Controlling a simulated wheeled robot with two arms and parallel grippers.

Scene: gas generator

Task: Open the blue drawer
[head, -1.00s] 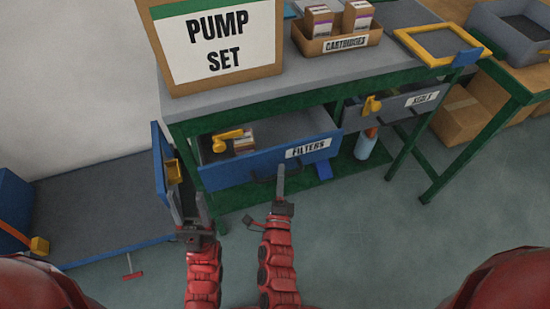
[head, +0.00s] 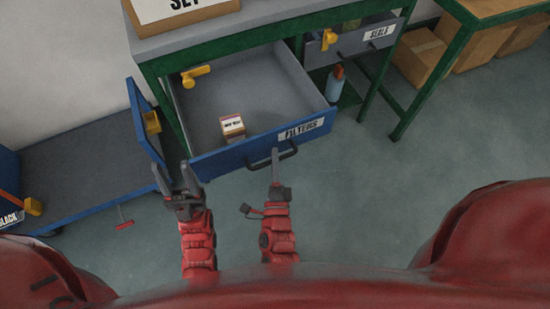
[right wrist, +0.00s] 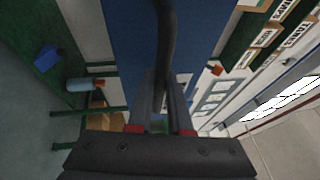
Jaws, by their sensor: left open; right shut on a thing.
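The blue drawer (head: 225,150) labelled FILTERS is pulled well out of the green-framed bench in the head view. Its grey inside shows, with a small box (head: 232,126) near the front. My right gripper (head: 276,160) is shut on the drawer's black handle (head: 287,154). The right wrist view also shows the handle (right wrist: 165,40) running between its fingers in front of the blue drawer face.
A yellow latch (head: 196,75) sits at the drawer's back left. The grey SEALS drawer (head: 355,40) is to the right, with a blue bottle (head: 335,82) below it. A low blue-edged platform (head: 75,180) lies at left. The floor at right is clear.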

